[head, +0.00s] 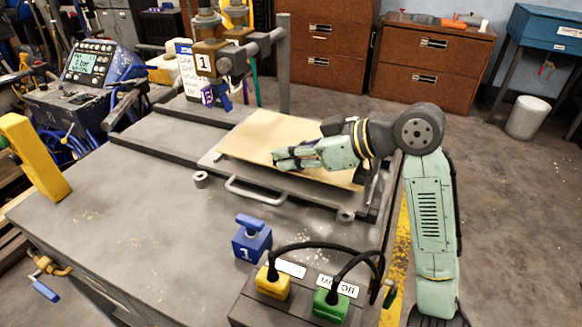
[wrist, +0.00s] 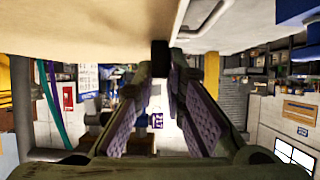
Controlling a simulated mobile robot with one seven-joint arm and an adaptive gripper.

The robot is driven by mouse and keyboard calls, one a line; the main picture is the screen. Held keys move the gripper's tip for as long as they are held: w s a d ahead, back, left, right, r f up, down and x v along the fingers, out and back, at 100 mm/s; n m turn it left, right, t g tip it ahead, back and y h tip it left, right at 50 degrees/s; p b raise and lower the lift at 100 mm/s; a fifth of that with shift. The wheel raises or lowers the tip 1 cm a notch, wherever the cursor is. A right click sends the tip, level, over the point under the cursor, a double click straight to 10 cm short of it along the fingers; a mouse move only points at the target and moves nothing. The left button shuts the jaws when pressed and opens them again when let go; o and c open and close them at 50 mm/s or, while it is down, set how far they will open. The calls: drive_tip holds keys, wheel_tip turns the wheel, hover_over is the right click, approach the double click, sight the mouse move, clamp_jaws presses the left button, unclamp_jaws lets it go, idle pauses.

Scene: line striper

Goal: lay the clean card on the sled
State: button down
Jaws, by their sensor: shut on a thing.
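The tan card (head: 262,132) lies flat over the grey sled (head: 207,161) in the head view, covering most of it. Whether it rests fully on the sled cannot be told. The sled's bar handle (head: 256,195) points toward the front. My gripper (head: 284,158) reaches in from the right, low over the card's near part. In the wrist view, the card (wrist: 75,25) fills the upper left. My gripper (wrist: 160,62) has its purple-padded fingers closing on a small dark piece at the card's edge. The arm hides part of the card's right side.
A post with a clamp (head: 204,62) marked 1 stands behind the sled. A blue knob (head: 251,238) and a box with yellow and green plugs (head: 333,300) sit at the front. A yellow post (head: 33,155) rises at left. The left bench top is clear.

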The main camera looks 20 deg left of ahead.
wheel_tip(320, 180, down, 3)
drive_tip(key=shift+d+b, duration=0.1)
drive_tip(key=shift+b, duration=0.55)
drive_tip(key=shift+r, duration=0.15)
drive_tip(key=c, duration=1.7)
unclamp_jaws()
drive_tip(key=shift+o, duration=0.2)
drive_tip(key=shift+d+r, duration=0.1)
drive_tip(key=shift+d, duration=0.05)
drive_tip(key=v, duration=1.1)
drive_tip(key=shift+d+r+b, duration=0.15)
drive_tip(key=shift+d+b, duration=0.15)
